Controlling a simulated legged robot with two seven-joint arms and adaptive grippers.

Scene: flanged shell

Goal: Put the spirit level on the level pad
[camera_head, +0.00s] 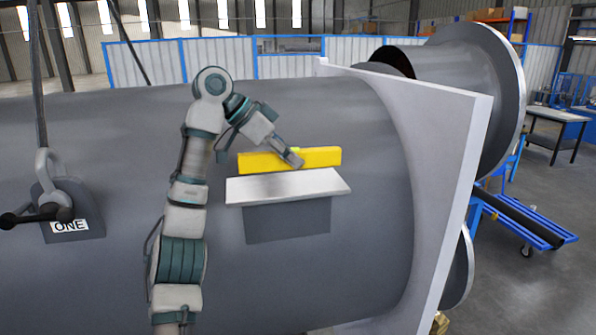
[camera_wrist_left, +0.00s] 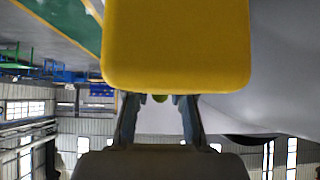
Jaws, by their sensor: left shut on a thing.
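The yellow spirit level (camera_head: 322,157) is held by my left gripper (camera_head: 295,158), just above the level pad. It lies roughly level, its long side running across the picture. In the left wrist view the yellow level (camera_wrist_left: 176,45) fills the upper middle, and the two fingers of my left gripper (camera_wrist_left: 160,108) reach up to it from both sides. The level pad (camera_head: 288,186) is a pale flat plate on a grey block on the side of the large shell. I cannot tell from this angle whether the level touches the pad. My right gripper is not in view.
The large grey shell (camera_head: 95,130) fills most of the head view, with a pale flange plate (camera_head: 455,180) at its right end. A grey block marked ONE with a shackle (camera_head: 72,215) sits on the left. A blue cart (camera_head: 530,230) stands on the floor at right.

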